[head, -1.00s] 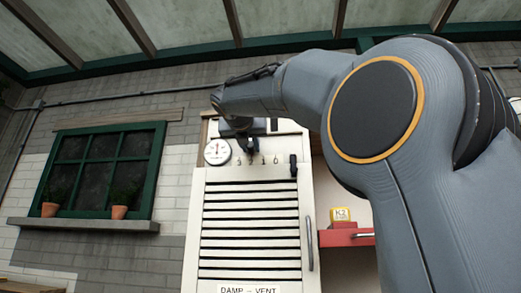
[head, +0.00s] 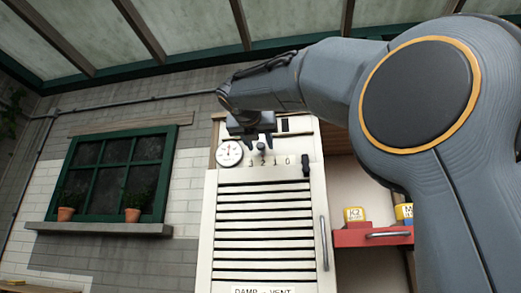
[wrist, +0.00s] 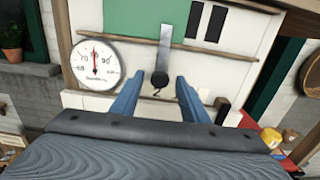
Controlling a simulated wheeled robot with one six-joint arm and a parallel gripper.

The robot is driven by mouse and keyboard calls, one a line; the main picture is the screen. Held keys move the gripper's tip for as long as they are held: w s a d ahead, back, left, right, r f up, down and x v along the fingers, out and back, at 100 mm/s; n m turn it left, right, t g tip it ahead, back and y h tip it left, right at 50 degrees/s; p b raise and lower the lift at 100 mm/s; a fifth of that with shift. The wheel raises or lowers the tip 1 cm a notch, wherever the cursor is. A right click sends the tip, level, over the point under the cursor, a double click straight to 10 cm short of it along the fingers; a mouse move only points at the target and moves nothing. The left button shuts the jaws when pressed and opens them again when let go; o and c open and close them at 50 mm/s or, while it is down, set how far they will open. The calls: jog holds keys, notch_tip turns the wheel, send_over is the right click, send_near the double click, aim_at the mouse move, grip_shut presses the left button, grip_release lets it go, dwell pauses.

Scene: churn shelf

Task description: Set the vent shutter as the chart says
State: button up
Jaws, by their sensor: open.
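The vent shutter (head: 265,235) is a white slatted panel labelled "DAMP - VENT". Above it is a row of numbers, 3 2 1 0. A black block (head: 306,166) sits at the right end, by the 0; it also shows in the wrist view (wrist: 222,110). A grey strip (wrist: 166,45) hangs down and ends in a dark round knob (wrist: 160,79), just above the 2. My gripper (head: 252,139) is open, with its fingers (wrist: 159,90) on either side of the knob in the wrist view. I cannot tell whether they touch it.
A round dial (wrist: 95,65) with a red needle pointing up is left of the knob. A green and white panel with black bars (wrist: 205,22) is above. A potted window (head: 113,172) is left.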

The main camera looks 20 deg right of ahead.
jog(key=b+v, duration=0.1)
jog(key=v, duration=0.4)
jog(key=shift+s+a+b, duration=0.1)
jog(key=shift+s+b, duration=0.1)
jog(key=shift+b, duration=0.1)
